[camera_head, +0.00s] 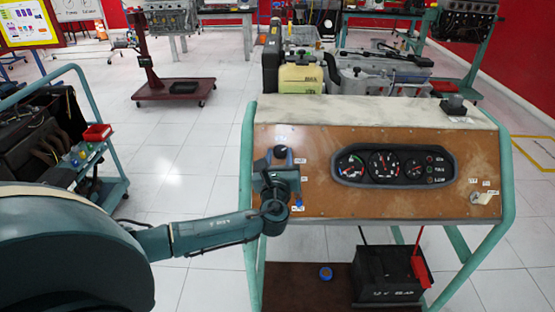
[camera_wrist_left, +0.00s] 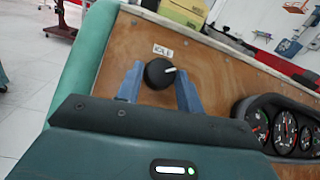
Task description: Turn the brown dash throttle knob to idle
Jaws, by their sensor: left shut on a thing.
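The throttle knob (camera_head: 280,152) is a dark round knob at the left of the brown dash panel (camera_head: 330,205). In the left wrist view the knob (camera_wrist_left: 157,75) is black with a white pointer directed to the right, slightly up. A small white label (camera_wrist_left: 163,51) that seems to read IDLE is just above it. My left gripper (camera_head: 280,163) reaches the panel from below. Its two blue-grey fingers, seen in the left wrist view (camera_wrist_left: 159,80), are shut on the knob, one on each side. My right gripper is in neither view.
A gauge cluster (camera_head: 393,165) is to the right of the knob. A key-like switch (camera_head: 484,198) is at the panel's far right. The green stand frame (camera_head: 246,180) edges the panel. A black battery (camera_head: 391,277) sits below. A tool cart (camera_head: 100,150) stands at left.

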